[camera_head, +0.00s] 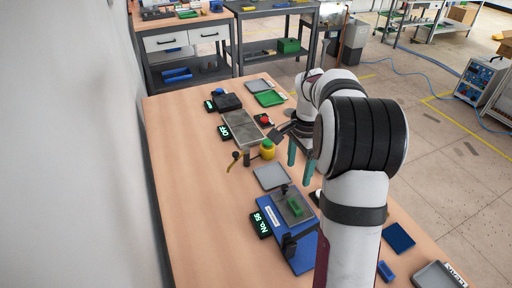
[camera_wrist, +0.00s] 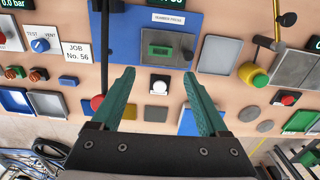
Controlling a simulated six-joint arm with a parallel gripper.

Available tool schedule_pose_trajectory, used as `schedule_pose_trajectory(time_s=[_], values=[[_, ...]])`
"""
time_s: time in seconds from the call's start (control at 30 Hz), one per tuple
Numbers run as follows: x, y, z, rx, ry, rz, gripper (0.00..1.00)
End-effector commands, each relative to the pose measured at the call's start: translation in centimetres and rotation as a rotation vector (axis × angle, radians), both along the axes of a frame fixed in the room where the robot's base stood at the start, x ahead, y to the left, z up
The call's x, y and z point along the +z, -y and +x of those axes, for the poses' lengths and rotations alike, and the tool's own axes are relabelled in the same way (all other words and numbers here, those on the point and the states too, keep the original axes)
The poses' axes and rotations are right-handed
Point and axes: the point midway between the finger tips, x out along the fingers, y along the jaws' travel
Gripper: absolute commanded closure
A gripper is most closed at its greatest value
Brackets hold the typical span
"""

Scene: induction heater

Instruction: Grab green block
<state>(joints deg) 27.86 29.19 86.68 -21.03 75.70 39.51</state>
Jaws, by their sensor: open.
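The small green block (camera_head: 296,207) lies on the grey plate of the blue press (camera_head: 287,245) in the head view. In the wrist view the green block (camera_wrist: 160,50) shows near the top middle, on a dark grey plate set in the blue base (camera_wrist: 190,20). My gripper (camera_head: 300,158) has two teal fingers spread apart with nothing between them. It hangs above the table, apart from the block and farther back than the press in the head view. In the wrist view the fingertips (camera_wrist: 158,75) point toward the block, one on either side of its line.
A grey tray (camera_head: 271,177) lies behind the press. A yellow and green round part (camera_head: 267,150) with a lever stands beyond it. The table's left side (camera_head: 195,200) is clear.

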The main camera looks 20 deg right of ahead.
Motion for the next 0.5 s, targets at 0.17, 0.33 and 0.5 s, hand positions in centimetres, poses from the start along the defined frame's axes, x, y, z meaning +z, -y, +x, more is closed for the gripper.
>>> schedule_pose_trajectory(time_s=[0.17, 0.33, 0.5], values=[[-3.9, 0.8, 0.2, -0.027, -0.006, -0.002, 0.22], [-8.7, 0.7, 0.2, -0.026, -0.005, -0.002, 0.22], [-11.1, 0.8, 0.3, -0.024, -0.002, -0.003, 0.22]])
